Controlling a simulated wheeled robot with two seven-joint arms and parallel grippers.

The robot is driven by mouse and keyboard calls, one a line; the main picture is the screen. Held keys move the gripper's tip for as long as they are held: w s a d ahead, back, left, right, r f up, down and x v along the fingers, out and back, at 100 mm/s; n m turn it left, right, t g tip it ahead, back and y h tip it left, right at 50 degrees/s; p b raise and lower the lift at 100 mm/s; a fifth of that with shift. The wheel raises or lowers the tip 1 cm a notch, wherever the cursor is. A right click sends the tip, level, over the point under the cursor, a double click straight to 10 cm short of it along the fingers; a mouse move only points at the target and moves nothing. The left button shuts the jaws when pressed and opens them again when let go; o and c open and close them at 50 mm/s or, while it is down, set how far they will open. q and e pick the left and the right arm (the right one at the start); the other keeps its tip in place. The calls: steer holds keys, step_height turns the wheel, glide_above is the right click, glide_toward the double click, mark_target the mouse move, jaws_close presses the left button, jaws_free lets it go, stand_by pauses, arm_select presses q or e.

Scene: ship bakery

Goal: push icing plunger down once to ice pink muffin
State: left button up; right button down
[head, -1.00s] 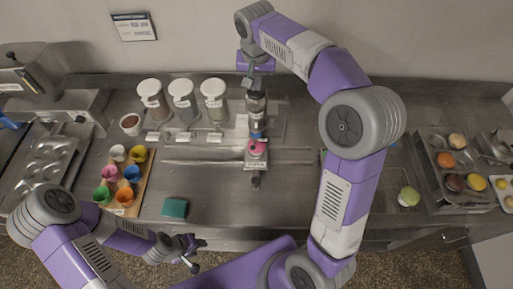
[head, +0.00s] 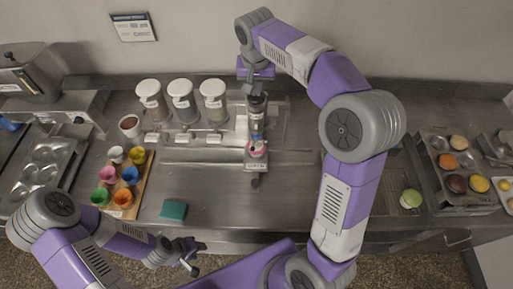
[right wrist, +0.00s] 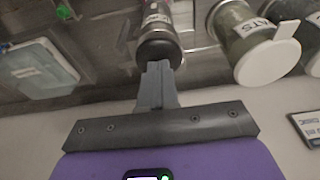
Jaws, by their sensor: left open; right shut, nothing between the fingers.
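The icing plunger (head: 257,106) is a dark upright cylinder at the back middle of the counter. The pink muffin (head: 257,148) sits under it on a small stand and shows some white on top. My right gripper (head: 251,88) is shut and empty at the top of the plunger. In the right wrist view its closed fingertips (right wrist: 158,70) are at the dark round plunger cap (right wrist: 160,48) and seem to touch it. My left gripper (head: 196,258) is open and empty, low over the counter's front edge, far from the plunger.
Three lidded jars (head: 182,101) stand left of the plunger. A wooden board (head: 133,190) with several coloured cups is further left. A green sponge (head: 174,210) lies in front. A muffin tray (head: 437,150) and a green-topped muffin (head: 411,198) are on the right.

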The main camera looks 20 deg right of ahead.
steer(key=shift+r+p, duration=1.8)
steer(key=shift+r, duration=0.2)
step_height(320, 180, up, 6)
steer(key=p, duration=0.5)
